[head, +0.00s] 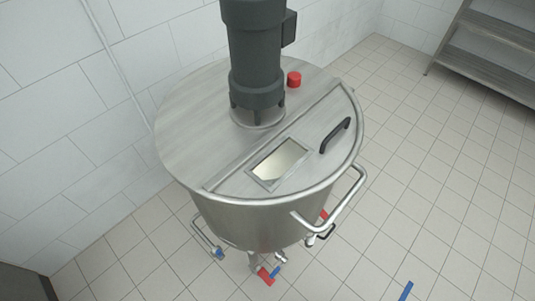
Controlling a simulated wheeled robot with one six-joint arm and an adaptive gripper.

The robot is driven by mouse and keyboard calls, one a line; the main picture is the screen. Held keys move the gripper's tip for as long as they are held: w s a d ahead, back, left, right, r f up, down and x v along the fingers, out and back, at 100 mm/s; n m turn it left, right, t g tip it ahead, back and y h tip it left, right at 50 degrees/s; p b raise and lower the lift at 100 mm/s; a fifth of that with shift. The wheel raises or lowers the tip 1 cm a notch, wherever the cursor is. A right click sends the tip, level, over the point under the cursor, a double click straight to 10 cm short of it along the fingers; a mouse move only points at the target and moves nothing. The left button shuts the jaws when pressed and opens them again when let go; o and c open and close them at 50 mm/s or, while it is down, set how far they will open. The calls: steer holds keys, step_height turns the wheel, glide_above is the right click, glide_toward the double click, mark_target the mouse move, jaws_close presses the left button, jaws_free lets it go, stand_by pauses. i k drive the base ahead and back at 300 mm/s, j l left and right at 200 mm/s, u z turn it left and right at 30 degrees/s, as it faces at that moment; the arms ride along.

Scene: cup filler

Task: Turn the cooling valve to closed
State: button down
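A round steel tank (178,120) stands in the middle of the head view. Small valve parts show low around its wall. A small blue piece (219,252) sits at the lower end of a bent pipe (200,235) on the left. Below the tank's front, a red handle (266,276) and a blue piece (276,270) are close together by the outlet pipes. Another red piece (323,214) shows at the right, partly behind the bent rail. I cannot tell which is the cooling valve or how its handle is set. My gripper is not in view.
A dark motor (256,55) rises from the lid, beside a red button (294,79) and a black lid handle (335,135). A steel rail (345,203) sticks out at right. A metal shelf (490,65) stands far right. Tiled floor (440,180) between is clear.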

mark_target(220, 255)
steer(key=k+j+u, duration=0.25)
steer(key=k, duration=0.2)
steer(key=k+j+u, duration=0.25)
steer(key=k+j, duration=0.15)
steer(key=i+j+u, duration=0.35)
steer(key=i, duration=0.2)
